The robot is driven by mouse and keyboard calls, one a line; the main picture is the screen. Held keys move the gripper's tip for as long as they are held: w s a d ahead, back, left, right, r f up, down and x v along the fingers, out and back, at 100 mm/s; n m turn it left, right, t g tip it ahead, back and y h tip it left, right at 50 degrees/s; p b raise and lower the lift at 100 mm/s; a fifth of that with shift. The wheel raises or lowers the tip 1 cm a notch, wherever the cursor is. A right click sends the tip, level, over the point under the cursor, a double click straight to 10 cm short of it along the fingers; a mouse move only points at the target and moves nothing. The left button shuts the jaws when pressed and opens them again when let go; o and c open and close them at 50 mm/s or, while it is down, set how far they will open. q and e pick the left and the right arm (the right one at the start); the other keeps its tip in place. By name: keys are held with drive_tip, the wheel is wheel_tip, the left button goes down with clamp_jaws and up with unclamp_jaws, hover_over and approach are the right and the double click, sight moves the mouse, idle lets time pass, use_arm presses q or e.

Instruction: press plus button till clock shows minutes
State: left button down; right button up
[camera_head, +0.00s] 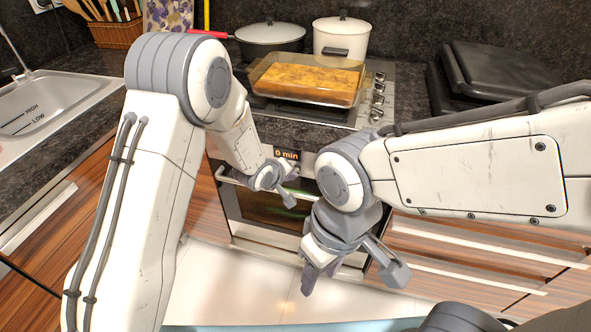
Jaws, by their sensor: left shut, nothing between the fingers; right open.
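The clock display (287,154) on the oven's front panel reads "0 min" in orange. The oven (262,208) stands below the stove, with its door closed. My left gripper (285,198) is shut and empty, just below the display and in front of the oven panel. I cannot tell whether it touches the panel. The plus button cannot be made out; my arm and gripper cover part of the panel. My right gripper (352,282) is open and empty, lower and in front of the oven door.
A glass dish of baked food (306,80) sits on the stove, with a dark pan (270,38) and a white pot (341,38) behind. A sink (45,105) is at left. The oven handle (230,180) crosses near my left gripper.

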use_arm(q)
drive_tip(key=shift+w+d, duration=0.15)
drive_tip(key=shift+w, duration=0.35)
use_arm(e)
drive_tip(key=shift+r, duration=0.25)
idle(0.4)
use_arm(q)
drive_tip(key=shift+s, duration=0.1)
drive_tip(key=shift+s+a, duration=0.3)
drive_tip(key=shift+s, duration=0.5)
drive_tip(key=shift+s+a, duration=0.3)
drive_tip(key=shift+s, duration=0.65)
drive_tip(key=shift+s+a, duration=0.3)
drive_tip(key=shift+s, duration=0.65)
drive_tip(key=shift+s+a, duration=0.3)
drive_tip(key=shift+s, duration=0.65)
use_arm(e)
drive_tip(key=shift+f, duration=0.2)
clamp_jaws()
